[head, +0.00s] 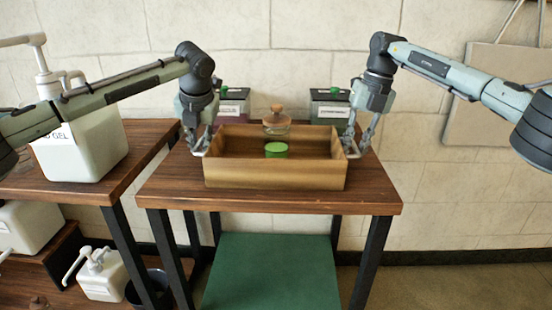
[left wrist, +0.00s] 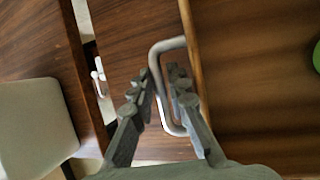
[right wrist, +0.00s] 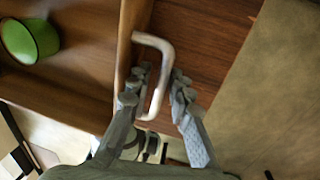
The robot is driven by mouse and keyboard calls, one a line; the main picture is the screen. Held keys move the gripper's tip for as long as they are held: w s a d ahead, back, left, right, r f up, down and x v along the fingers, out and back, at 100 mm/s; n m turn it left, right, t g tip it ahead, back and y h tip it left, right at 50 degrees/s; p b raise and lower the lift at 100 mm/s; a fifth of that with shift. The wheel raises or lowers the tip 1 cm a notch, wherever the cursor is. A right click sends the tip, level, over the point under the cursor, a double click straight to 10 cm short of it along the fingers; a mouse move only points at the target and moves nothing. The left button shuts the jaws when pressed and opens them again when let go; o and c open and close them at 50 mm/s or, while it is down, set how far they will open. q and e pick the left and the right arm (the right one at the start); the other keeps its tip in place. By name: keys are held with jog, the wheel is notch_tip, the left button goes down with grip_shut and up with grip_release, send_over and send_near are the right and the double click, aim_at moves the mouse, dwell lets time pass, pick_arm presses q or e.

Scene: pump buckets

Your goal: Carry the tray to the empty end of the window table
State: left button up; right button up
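The wooden tray (head: 275,175) sits level on the middle table (head: 300,201), with a metal handle at each end. A green round container (head: 276,149) stands inside it. My left gripper (head: 198,148) is at the tray's left end; in the left wrist view its fingers (left wrist: 160,88) are apart on either side of the left handle (left wrist: 168,44). My right gripper (head: 354,150) is at the right end; in the right wrist view its fingers (right wrist: 161,80) are apart around the right handle (right wrist: 152,40). No window shows, so I cannot identify the window table.
A glass jar (head: 277,128) shows at the tray's back wall; inside or behind is unclear. Two dark boxes (head: 233,101) (head: 329,107) stand behind. A left table (head: 135,160) holds a large white pump bottle (head: 90,145). A green panel (head: 270,270) lies below.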

pick_arm(q)
grip_shut()
pick_arm(e)
grip_shut()
pick_arm(q)
jog(key=shift+r, duration=0.15)
pick_arm(e)
jog(key=shift+r, duration=0.15)
